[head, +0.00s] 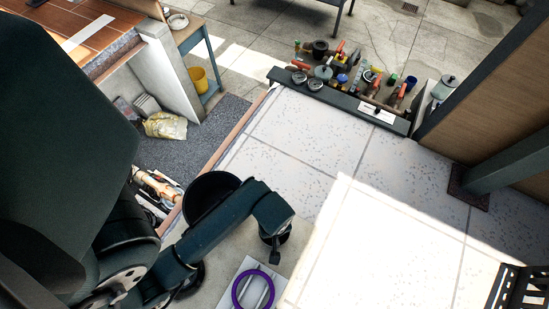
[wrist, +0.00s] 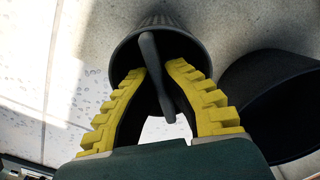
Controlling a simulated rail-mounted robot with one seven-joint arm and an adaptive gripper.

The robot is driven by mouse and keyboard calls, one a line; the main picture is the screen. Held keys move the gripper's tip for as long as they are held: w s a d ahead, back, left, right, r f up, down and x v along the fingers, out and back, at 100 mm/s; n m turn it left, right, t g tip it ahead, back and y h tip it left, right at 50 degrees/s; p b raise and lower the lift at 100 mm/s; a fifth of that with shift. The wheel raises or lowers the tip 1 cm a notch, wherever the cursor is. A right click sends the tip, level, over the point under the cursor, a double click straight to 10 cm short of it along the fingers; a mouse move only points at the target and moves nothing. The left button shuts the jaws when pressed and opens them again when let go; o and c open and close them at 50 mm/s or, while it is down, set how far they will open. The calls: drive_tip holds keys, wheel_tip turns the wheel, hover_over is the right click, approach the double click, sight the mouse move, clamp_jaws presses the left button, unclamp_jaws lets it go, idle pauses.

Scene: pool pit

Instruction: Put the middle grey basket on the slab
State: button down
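A dark grey, ribbed, round basket (wrist: 160,20) with an upright bar-like handle (wrist: 150,55) is at the top centre of the wrist view. My gripper (wrist: 157,70) has its two yellow stepped fingers on either side of the handle, tips close to it; whether they press on it is unclear. In the head view my gripper (head: 274,250) points down over the pale floor, and the basket is mostly hidden there. A larger black round container (head: 208,192) stands behind my arm; a dark one also shows right in the wrist view (wrist: 265,90). Pale speckled slabs (head: 310,130) spread beyond.
A white panel with a purple ring (head: 252,291) lies close below my gripper. Valves and pipes (head: 345,75) crowd a dark ledge at the back. A wooden panel and dark post (head: 500,165) stand right. The middle of the speckled slabs is clear.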

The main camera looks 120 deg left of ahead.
drive_tip(key=shift+f, duration=0.6)
drive_tip(key=c, duration=1.2)
unclamp_jaws()
drive_tip(key=shift+o, duration=0.2)
wheel_tip(320, 180, up, 12)
